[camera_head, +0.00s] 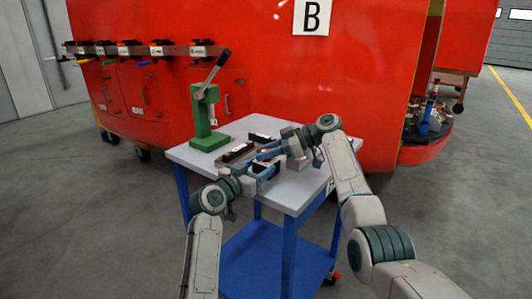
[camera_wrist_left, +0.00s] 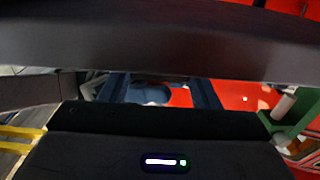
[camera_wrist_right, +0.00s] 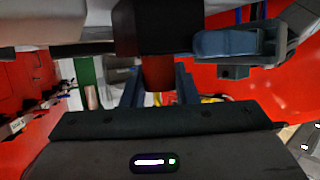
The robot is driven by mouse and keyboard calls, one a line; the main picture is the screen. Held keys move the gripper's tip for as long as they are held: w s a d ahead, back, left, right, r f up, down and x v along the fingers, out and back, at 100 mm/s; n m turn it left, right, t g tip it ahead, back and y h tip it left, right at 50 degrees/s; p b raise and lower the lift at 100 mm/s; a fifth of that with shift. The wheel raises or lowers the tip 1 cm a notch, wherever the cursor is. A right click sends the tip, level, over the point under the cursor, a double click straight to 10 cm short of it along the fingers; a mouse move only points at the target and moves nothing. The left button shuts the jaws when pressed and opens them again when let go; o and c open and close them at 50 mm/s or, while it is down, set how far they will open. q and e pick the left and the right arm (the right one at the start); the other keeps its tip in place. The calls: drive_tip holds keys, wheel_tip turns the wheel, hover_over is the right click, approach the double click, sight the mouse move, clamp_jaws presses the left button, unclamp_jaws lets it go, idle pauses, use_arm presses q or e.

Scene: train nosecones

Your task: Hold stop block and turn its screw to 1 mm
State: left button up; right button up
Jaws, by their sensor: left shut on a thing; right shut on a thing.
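My left gripper (camera_head: 262,168) is low over the table and shut on the stop block. The block is mostly hidden in the head view. A dark grey bar (camera_wrist_left: 160,40) fills the top of the left wrist view, beyond my left fingers (camera_wrist_left: 160,95). My right gripper (camera_head: 268,153) comes in from the right, close to the left one. In the right wrist view its fingers (camera_wrist_right: 157,90) are shut on a dark red, round piece (camera_wrist_right: 158,72), seemingly the screw, under a black block (camera_wrist_right: 150,28). My left gripper's blue finger shows beside it. The screw's setting cannot be read.
The grey table (camera_head: 290,195) carries a green lever press (camera_head: 205,118) at the back left and black blocks (camera_head: 238,152) near the grippers. Behind stands a red nosecone (camera_head: 330,75) with a tool rack (camera_head: 150,50). The table's right front is clear.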

drive_tip(key=shift+d, duration=0.1)
drive_tip(key=o, duration=0.7)
drive_tip(key=v, duration=1.2)
use_arm(q)
drive_tip(key=o, duration=1.3)
